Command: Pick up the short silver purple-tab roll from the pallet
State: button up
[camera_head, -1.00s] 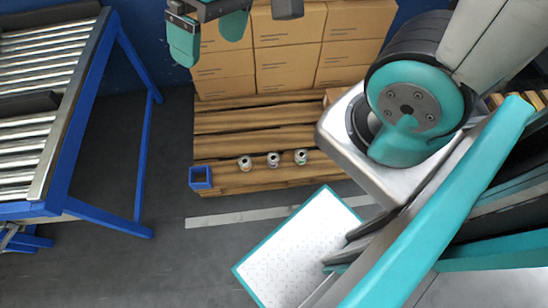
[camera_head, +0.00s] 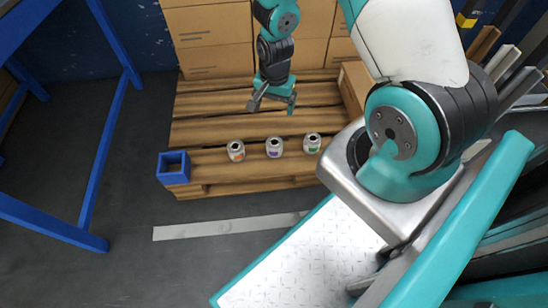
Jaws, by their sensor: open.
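Three short silver rolls stand side by side near the front edge of the wooden pallet (camera_head: 205,110). The middle one, with a purple tab (camera_head: 274,148), has the orange-tab roll (camera_head: 236,151) to its left and the green-tab roll (camera_head: 312,143) to its right. Small gaps separate them. My gripper (camera_head: 271,107) is open and empty, with its fingers spread. It appears above the pallet, a little behind the purple-tab roll in the picture and apart from it. All three rolls are in plain view.
A blue square holder (camera_head: 173,168) sits at the pallet's front left corner. Cardboard boxes (camera_head: 212,38) stack behind my gripper, and another box (camera_head: 357,88) stands at the right. A blue frame (camera_head: 105,130) stands at the left. Grey floor lies between.

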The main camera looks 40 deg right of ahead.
jog(key=b, duration=0.7)
send_over(274, 142)
jog(key=f, duration=0.9)
jog(key=s+f, duration=0.1)
jog(key=f, duration=0.3)
jog(key=shift+a+f, duration=0.15)
notch_tip(274, 142, down, 5)
jog(key=b, duration=0.4)
jog(key=shift+w+a+f, duration=0.1)
jog(key=shift+a+f, duration=0.05)
jog(key=shift+c, duration=0.2)
jog(key=c, duration=1)
